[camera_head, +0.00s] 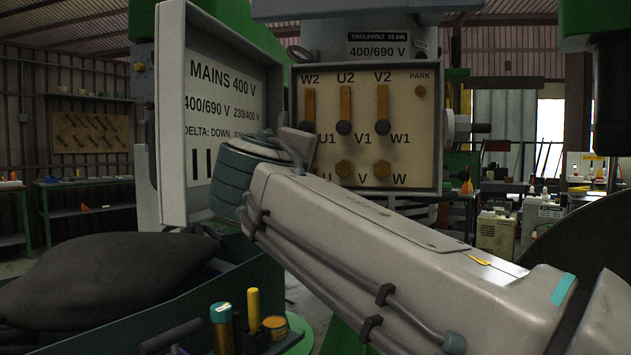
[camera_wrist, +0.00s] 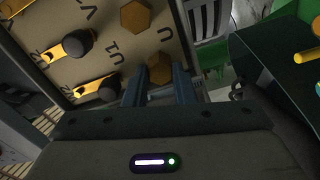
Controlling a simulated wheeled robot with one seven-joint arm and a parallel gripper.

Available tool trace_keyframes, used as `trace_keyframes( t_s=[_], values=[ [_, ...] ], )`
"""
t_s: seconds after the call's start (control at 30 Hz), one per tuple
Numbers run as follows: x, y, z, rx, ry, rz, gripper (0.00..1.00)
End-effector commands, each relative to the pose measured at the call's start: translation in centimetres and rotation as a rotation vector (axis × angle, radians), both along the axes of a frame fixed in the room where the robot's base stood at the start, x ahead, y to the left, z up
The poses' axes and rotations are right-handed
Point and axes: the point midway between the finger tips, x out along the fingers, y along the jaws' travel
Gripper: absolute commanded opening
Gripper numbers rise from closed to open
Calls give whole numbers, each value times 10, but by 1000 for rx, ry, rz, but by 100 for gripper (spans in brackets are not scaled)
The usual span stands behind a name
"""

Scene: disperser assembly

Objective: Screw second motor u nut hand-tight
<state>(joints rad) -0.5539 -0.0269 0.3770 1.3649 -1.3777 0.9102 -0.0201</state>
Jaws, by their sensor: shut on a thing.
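In the wrist view, the brass hex U nut (camera_wrist: 160,68) sits at the terminal marked U on the beige board (camera_wrist: 118,28). My gripper (camera_wrist: 160,80) is shut on this nut, with one dark finger on each side. Its turning or tightness cannot be told. In the head view, the board (camera_head: 410,130) stands inside the open motor terminal box, and my arm and wrist hide the U terminal. The V nut (camera_head: 345,168) and W nut (camera_head: 382,168) show in the lower row. The V nut also shows in the wrist view (camera_wrist: 135,17).
Brass bars (camera_head: 345,105) with dark knobs join the upper terminals. The open box door (camera_head: 220,100) stands left of my wrist.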

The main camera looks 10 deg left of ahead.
Motion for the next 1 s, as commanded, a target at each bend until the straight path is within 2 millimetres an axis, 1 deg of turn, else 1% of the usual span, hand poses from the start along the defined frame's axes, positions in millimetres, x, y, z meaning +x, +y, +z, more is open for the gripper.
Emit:
trace_keyframes(
  t_s=[0.2,0.63,0.67,0.7,0.73,1.0],
  values=[
    [0,1,-1,42,4,2,1],
    [0,1,-1,47,4,1,1],
    [0,1,-1,47,4,1,32],
    [0,0,-1,47,4,1,43],
    [0,0,-1,47,4,1,45],
    [-1,0,0,47,3,0,45]
  ],
)
